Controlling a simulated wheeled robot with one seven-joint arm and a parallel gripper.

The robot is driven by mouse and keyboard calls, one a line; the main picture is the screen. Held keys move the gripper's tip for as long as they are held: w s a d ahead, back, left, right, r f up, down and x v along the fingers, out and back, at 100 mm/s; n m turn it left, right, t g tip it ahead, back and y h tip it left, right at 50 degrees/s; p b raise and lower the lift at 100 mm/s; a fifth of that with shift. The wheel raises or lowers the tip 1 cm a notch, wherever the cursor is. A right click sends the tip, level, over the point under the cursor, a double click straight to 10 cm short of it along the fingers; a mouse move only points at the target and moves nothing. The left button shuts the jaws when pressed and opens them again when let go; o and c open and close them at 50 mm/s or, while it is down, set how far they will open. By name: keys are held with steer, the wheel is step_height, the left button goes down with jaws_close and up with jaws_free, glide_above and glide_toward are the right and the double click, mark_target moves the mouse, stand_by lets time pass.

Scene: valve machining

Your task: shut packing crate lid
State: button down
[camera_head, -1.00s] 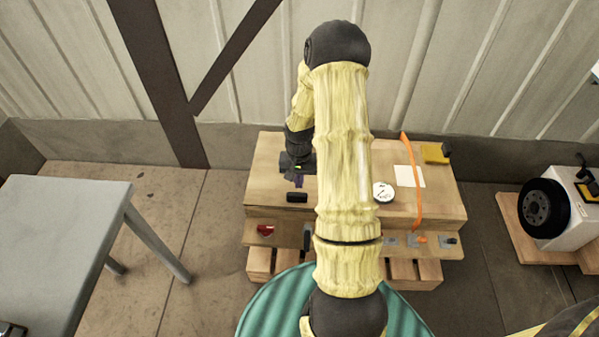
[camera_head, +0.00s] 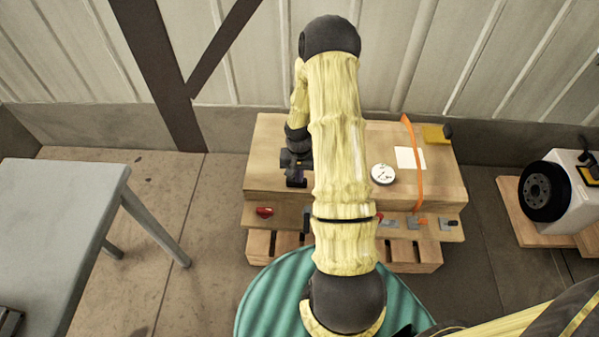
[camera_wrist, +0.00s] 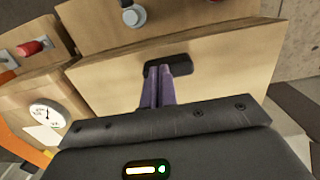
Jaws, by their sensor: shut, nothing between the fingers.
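The wooden packing crate (camera_head: 400,200) stands beyond my base in the head view. A black handle (camera_wrist: 157,71) sits on a plain wooden panel (camera_wrist: 215,75) in the wrist view, which looks like the lid. I cannot tell how far the lid is tilted. My gripper (camera_wrist: 168,72) is shut and empty, its purple fingertips overlapping the handle's edge in the picture. I cannot tell if they touch. In the head view my gripper (camera_head: 296,184) is over the crate's left part and hides the handle. My arm covers the crate's middle.
A gauge (camera_head: 382,174), white paper (camera_head: 409,158), orange strap (camera_head: 416,185) and yellow item (camera_head: 433,134) are on the crate's right part. A red knob (camera_head: 264,211) is on the front ledge. A grey table (camera_head: 60,210) stands left; bare floor lies between.

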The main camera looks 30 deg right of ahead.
steer(key=shift+r+p, duration=0.75)
steer(key=shift+r, duration=0.05)
step_height(320, 180, up, 12)
steer(key=p, duration=0.4)
steer(key=shift+r, duration=0.2)
